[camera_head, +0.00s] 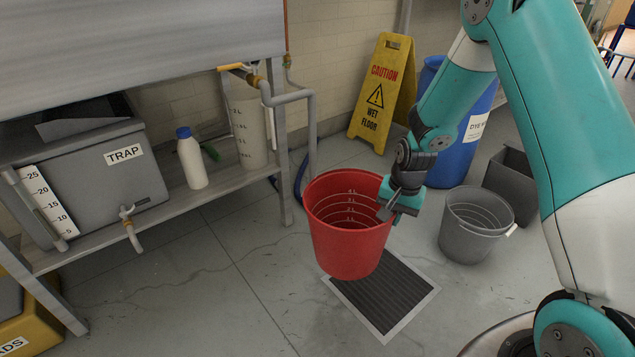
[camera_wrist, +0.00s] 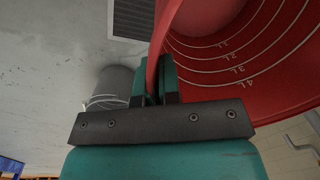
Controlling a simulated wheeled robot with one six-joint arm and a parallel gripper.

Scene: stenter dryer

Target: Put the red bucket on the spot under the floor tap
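The red bucket (camera_head: 345,245) is upright, with litre marks inside, in the middle of the head view. My gripper (camera_head: 388,205) is shut on the right side of its rim. In the wrist view the bucket wall (camera_wrist: 240,75) passes between the fingers of my gripper (camera_wrist: 157,80). The bucket seems held above the floor, though its base clearance is hard to judge. The tap pipe (camera_head: 311,130), with a brass valve and yellow handle (camera_head: 232,67), bends down behind and left of the bucket. Its lower end and the floor below it are partly hidden by the bucket.
A floor grate (camera_head: 400,300) lies in front of and below the bucket. A grey bucket (camera_head: 468,235), dark bin (camera_head: 512,180), blue drum (camera_head: 455,155) and yellow caution sign (camera_head: 381,95) stand right and behind. A steel rack leg (camera_head: 282,160) stands left. Front-left floor is clear.

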